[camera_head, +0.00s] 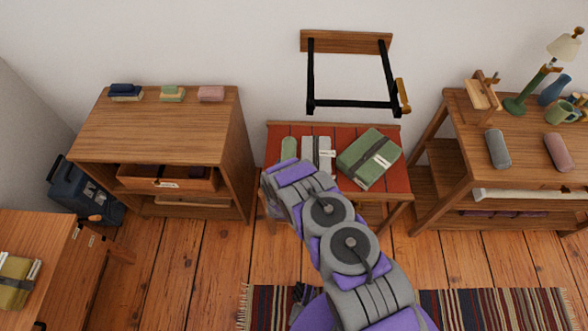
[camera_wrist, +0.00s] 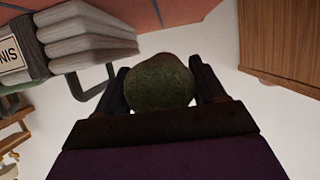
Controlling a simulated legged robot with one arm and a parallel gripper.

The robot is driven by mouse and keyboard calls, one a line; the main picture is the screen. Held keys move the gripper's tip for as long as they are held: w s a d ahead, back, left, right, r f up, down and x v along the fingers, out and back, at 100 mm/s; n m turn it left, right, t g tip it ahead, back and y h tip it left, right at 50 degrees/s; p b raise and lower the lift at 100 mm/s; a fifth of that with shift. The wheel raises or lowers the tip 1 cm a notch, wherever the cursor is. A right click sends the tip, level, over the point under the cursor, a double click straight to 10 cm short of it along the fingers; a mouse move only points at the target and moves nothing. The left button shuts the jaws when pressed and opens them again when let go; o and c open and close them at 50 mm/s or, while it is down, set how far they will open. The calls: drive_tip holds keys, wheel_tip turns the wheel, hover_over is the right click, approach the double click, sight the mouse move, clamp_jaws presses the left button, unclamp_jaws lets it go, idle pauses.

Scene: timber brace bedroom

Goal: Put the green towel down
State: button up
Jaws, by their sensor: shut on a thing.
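My gripper (camera_wrist: 160,88) is shut on the green towel (camera_wrist: 160,76), a rolled bundle seen end-on between the two dark fingers in the wrist view. In the head view the green towel (camera_head: 288,148) shows as a small pale-green roll over the left part of the red-topped bench (camera_head: 340,134), just beyond the end of my arm. My arm hides the fingers there. A grey folded stack (camera_head: 318,150) is close to its right; this stack also shows in the wrist view (camera_wrist: 85,30). I cannot tell whether the towel touches the bench top.
A large green strapped bundle (camera_head: 369,158) fills the bench's right side. A black wall rack (camera_head: 350,104) hangs above. A wooden cabinet (camera_head: 150,125) with small folded cloths stands left. A table (camera_head: 520,160) with rolls, a lamp and mugs stands right. A striped rug (camera_head: 500,308) lies in front.

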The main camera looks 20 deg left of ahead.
drive_tip(key=f, duration=0.1)
drive_tip(key=a+f, duration=0.1)
drive_tip(key=f, duration=0.1)
drive_tip(key=a+f, duration=0.1)
drive_tip(key=shift+a+f+b, duration=0.2)
drive_tip(key=shift+a+b, duration=0.05)
drive_tip(key=shift+b, duration=0.1)
drive_tip(key=shift+s+d+f+b, duration=0.1)
drive_tip(key=shift+d+f+b, duration=0.05)
drive_tip(key=shift+f, duration=0.4)
drive_tip(key=shift+d+f+b, duration=0.1)
drive_tip(key=shift+f+b, duration=0.05)
drive_tip(key=shift+f, duration=0.4)
drive_tip(key=shift+d+r, duration=0.3)
drive_tip(key=shift+d, duration=0.4)
drive_tip(key=shift+a+f, duration=0.2)
drive_tip(key=shift+a, duration=0.1)
drive_tip(key=o, duration=0.8)
drive_tip(key=shift+a, duration=0.25)
drive_tip(key=shift+o, duration=1)
drive_tip(key=shift+a+f, duration=0.1)
drive_tip(key=shift+a, duration=0.1)
drive_tip(key=shift+o, duration=1)
drive_tip(key=shift+d, duration=0.45)
